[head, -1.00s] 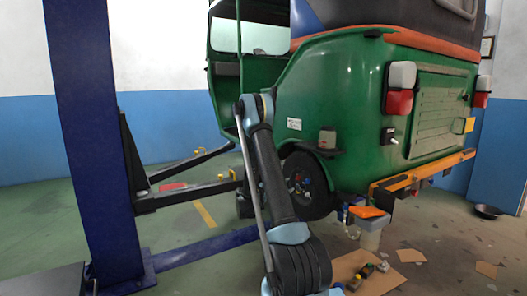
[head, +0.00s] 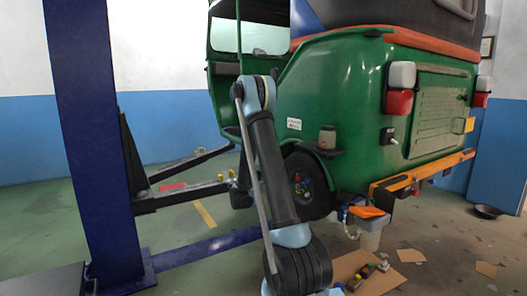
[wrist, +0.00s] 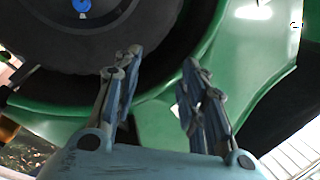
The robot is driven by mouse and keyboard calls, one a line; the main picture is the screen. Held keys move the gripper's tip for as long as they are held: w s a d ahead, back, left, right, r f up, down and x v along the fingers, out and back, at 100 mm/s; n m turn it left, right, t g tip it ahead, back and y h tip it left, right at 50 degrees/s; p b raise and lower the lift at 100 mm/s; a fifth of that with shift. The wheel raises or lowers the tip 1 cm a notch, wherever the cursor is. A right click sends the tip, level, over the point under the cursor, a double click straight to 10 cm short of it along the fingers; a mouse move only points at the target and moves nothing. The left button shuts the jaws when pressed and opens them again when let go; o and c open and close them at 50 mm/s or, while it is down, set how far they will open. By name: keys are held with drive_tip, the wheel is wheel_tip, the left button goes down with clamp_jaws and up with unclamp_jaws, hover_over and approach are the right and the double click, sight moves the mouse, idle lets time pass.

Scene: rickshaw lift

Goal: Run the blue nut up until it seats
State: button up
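The blue nut (wrist: 82,6) shows as a small bright blue round piece on the dark wheel (wrist: 60,45) at the top left of the wrist view, partly near the frame edge. Whether it is seated cannot be told. In the head view the rear wheel (head: 318,199) shows small red and blue spots near its hub. My gripper (wrist: 162,60) is open and empty, its two fingers apart, with the nut beyond and to the left of them. Green bodywork shows behind the fingers. In the head view my arm hides the gripper.
The green rickshaw (head: 345,110) stands beside a blue lift post (head: 90,130) with low lift arms (head: 185,193). Cardboard (head: 350,266) and small items lie on the floor. A jar (head: 327,137) stands on a ledge above the wheel.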

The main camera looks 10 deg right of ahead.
drive_tip(key=w+a+r+n+t+y, duration=0.2)
drive_tip(key=a+r+n+t+y, duration=0.2)
drive_tip(key=r, duration=0.6)
drive_tip(key=shift+a+r+n+t, duration=0.2)
drive_tip(key=shift+n+t, duration=0.4)
drive_tip(key=shift+t, duration=0.3)
